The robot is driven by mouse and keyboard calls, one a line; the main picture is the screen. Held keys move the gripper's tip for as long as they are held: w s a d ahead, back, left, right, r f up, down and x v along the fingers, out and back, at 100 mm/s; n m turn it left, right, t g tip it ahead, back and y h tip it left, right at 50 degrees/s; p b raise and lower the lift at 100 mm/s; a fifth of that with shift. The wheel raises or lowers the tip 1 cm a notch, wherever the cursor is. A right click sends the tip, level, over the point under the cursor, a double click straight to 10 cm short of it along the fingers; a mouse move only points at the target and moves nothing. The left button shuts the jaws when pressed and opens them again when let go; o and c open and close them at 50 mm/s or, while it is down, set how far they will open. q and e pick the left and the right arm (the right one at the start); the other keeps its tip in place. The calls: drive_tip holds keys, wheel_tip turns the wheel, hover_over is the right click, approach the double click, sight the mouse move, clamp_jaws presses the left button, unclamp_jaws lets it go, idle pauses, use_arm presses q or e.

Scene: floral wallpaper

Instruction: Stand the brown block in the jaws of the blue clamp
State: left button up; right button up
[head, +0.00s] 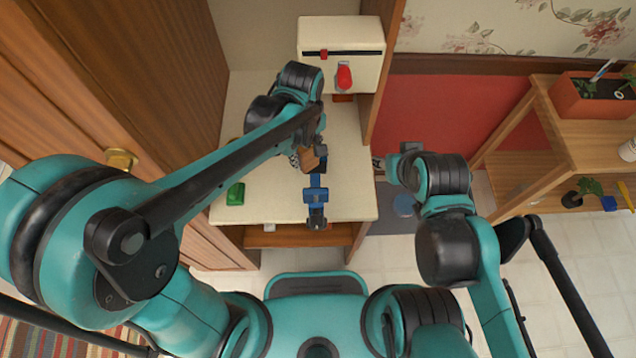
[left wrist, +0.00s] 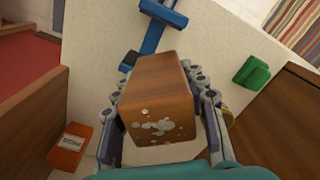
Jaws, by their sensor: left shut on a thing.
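The brown block (left wrist: 158,98) is held between the fingers of my left gripper (left wrist: 165,110), which is shut on it. In the head view the brown block (head: 309,159) shows partly beneath my left gripper (head: 312,150), over the cream tabletop. The blue clamp (head: 316,196) lies on the table just in front of the block.
A green object (head: 236,194) lies on the table's left. A white box (head: 341,45) with a red item (head: 344,76) stands at the back. An orange box (left wrist: 70,147) shows in the left wrist view. A wooden shelf (head: 560,130) stands at right.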

sight(316, 185)
use_arm(q)
drive_tip(key=m, duration=0.2)
drive_tip(key=d+m+b, duration=0.1)
drive_tip(key=m, duration=0.1)
drive_tip(key=s+d+m, duration=0.1)
drive_tip(key=m, duration=0.1)
drive_tip(key=shift+f+m, duration=0.1)
drive_tip(key=shift+m, duration=0.2)
drive_tip(key=shift+s+f+m+b, duration=0.1)
drive_tip(key=shift+f+m+b, duration=0.1)
drive_tip(key=shift+m+b, duration=0.15)
wheel_tip(316, 185, down, 10)
drive_tip(key=b, duration=0.3)
drive_tip(key=shift+r+b, duration=0.15)
drive_tip(key=shift+b, duration=0.15)
drive_tip(key=shift+r, duration=0.1)
use_arm(e)
drive_tip(key=f, duration=0.2)
drive_tip(key=d+f, duration=0.1)
drive_tip(key=f, duration=0.2)
drive_tip(key=shift+w+f, duration=0.1)
drive_tip(key=shift+f, duration=0.25)
use_arm(q)
drive_tip(key=o, duration=1.3)
use_arm(e)
drive_tip(key=shift+f, duration=0.1)
